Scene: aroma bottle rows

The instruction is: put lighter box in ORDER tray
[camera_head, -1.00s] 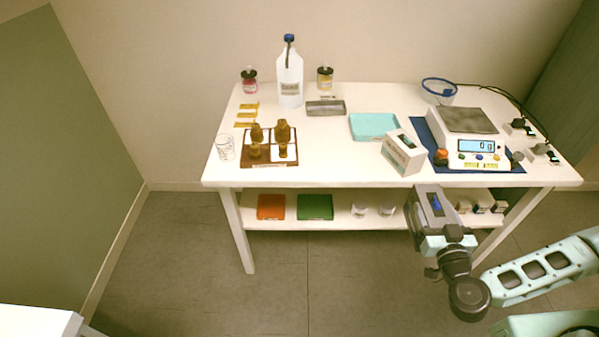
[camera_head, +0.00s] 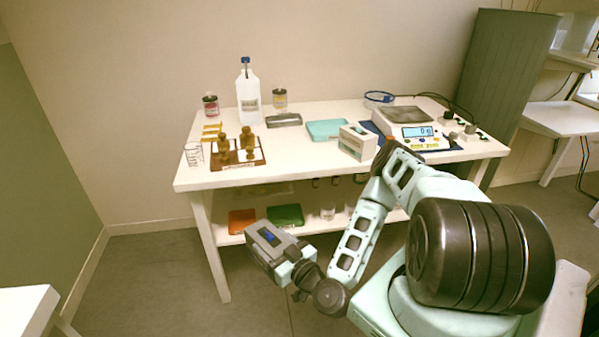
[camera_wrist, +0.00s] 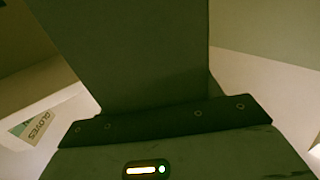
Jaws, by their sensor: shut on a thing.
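My gripper (camera_head: 264,243) hangs in front of the table, left of its middle, at about the height of the lower shelf. It is shut; its fingertips and what they hold cannot be made out in the head view. In the wrist view a large dark, flat-sided thing (camera_wrist: 130,50), box-like, rises right in front of the gripper, with no readable label. A turquoise tray (camera_head: 327,129) lies empty on the table top. An orange tray (camera_head: 242,220) and a green tray (camera_head: 285,215) are on the lower shelf. No ORDER label is readable.
The scale (camera_head: 410,115) is at the right, brown bottles (camera_head: 246,140) on a board at the left, a white jug (camera_head: 248,97) behind.

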